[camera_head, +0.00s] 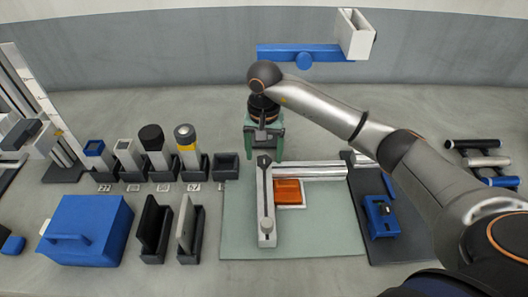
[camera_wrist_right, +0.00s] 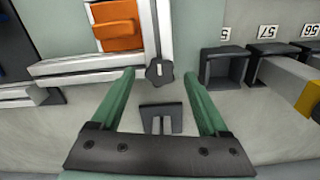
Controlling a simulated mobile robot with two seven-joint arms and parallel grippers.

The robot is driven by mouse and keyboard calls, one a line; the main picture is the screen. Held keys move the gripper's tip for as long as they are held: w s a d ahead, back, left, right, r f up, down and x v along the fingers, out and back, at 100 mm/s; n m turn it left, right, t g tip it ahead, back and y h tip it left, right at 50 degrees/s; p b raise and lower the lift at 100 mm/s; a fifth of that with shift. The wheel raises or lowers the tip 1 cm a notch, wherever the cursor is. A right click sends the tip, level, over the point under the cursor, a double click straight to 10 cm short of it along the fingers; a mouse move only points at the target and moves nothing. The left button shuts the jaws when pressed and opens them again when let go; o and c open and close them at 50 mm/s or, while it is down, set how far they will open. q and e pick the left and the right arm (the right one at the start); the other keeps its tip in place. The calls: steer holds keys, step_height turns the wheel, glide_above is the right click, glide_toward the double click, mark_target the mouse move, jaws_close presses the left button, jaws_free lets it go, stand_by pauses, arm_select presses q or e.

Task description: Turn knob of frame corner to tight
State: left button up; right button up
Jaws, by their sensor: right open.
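The frame is an L of silver bars (camera_head: 322,170) on a grey-green mat (camera_head: 240,222). Its corner carries a dark lobed knob (camera_head: 264,161), which also shows in the right wrist view (camera_wrist_right: 159,72). My right gripper (camera_head: 264,157) is open, with green fingers pointing toward the corner. In the right wrist view its fingertips (camera_wrist_right: 159,76) appear on either side of the knob, with gaps on both sides. I cannot tell how far above or short of the knob they are. An orange block (camera_head: 288,192) lies inside the frame corner. My left gripper is not in view.
Several dark holders with upright pieces (camera_head: 154,145) stand left of the mat, beside an empty holder (camera_head: 226,167). A blue box (camera_head: 88,230) stands at front left. A dark board (camera_head: 403,240) with a blue device (camera_head: 381,217) lies right of the mat.

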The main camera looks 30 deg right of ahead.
steer(key=shift+f, duration=0.4)
steer(key=shift+c, duration=0.2)
jaws_close()
